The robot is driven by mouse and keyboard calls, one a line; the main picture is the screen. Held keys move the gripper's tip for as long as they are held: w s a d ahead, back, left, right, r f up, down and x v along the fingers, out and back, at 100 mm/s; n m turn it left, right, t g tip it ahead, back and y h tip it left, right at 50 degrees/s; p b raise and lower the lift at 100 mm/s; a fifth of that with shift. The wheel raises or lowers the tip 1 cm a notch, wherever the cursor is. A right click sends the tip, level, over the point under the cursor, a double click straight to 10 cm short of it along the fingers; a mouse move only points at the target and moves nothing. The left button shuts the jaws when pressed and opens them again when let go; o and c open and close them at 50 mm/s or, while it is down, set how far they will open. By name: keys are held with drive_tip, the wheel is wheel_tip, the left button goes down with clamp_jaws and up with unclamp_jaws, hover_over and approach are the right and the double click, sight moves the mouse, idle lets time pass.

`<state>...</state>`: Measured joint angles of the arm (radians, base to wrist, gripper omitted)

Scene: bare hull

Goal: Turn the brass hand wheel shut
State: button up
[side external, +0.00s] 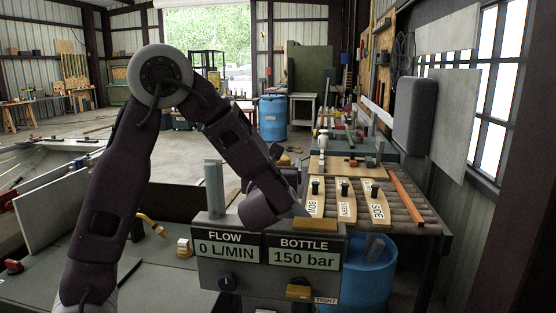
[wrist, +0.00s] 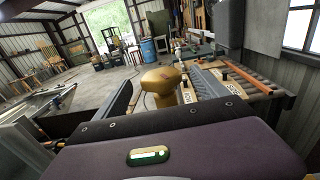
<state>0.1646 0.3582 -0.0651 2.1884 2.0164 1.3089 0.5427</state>
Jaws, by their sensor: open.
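In the wrist view, a brass rounded piece (wrist: 160,78), which looks like the hand wheel, stands on a short stem between my gripper's fingers. My gripper (wrist: 161,88) is open, with one dark finger to each side of it. I cannot tell whether either finger touches it. The panel reads FLOW 0 L/MIN and BOTTLE 150 bar. A brass piece (side external: 298,292) shows low on the panel beside a TIGHT label (side external: 325,300).
A roller bench (side external: 400,212) at right carries labelled wooden tags (side external: 345,205) with black knobs, and an orange bar (side external: 406,200). A blue barrel (side external: 368,278) stands below. A grey post (side external: 213,188) rises behind the panel's left end. The floor behind is mostly open.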

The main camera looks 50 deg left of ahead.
drive_tip(key=x, duration=0.3)
drive_tip(key=shift+w+a, duration=0.2)
drive_tip(key=shift+c, duration=0.4)
drive_tip(key=c, duration=1.3)
drive_tip(key=m+t+h, duration=0.3)
drive_tip(key=shift+s+a+h, duration=0.1)
drive_tip(key=shift+a+h, duration=0.05)
drive_tip(key=shift+h, duration=0.25)
drive_tip(key=shift+m+t+h, duration=0.7)
drive_tip(key=shift+m+h, duration=0.2)
drive_tip(key=shift+h, duration=0.2)
drive_tip(key=o, duration=1.4)
